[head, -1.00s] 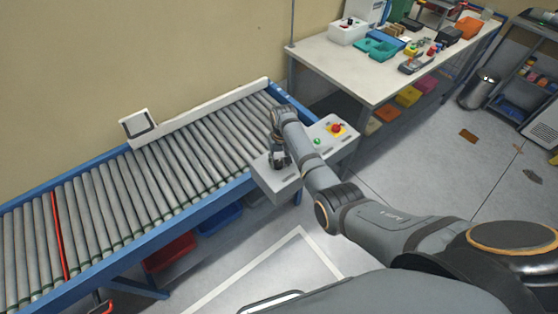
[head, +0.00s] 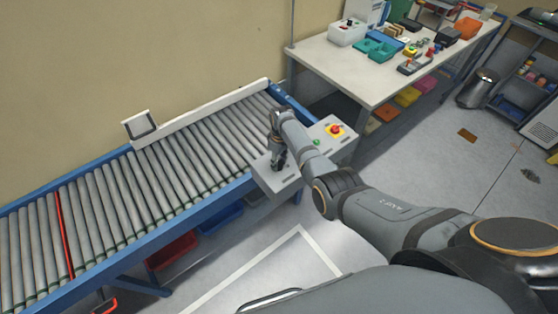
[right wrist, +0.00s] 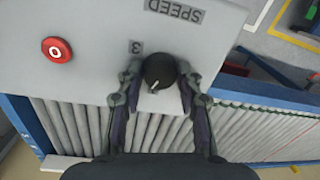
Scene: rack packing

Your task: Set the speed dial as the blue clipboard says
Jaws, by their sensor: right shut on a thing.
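The speed dial (right wrist: 159,71) is a round black knob with a white pointer mark. It sits on a grey control box (head: 345,143) at the conveyor's near side. In the right wrist view the mark points to the lower left, away from the "3" label (right wrist: 136,47). The "SPEED" label (right wrist: 175,11) appears upside down. My right gripper (right wrist: 157,80) is shut on the dial, a finger on each side. In the head view my right gripper (head: 278,164) is at the box's left end and hides the dial. I cannot make out a blue clipboard. My left gripper is not in view.
The roller conveyor (head: 130,195) runs left. A cluttered workbench (head: 345,72) stands behind. The floor at right is mostly open.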

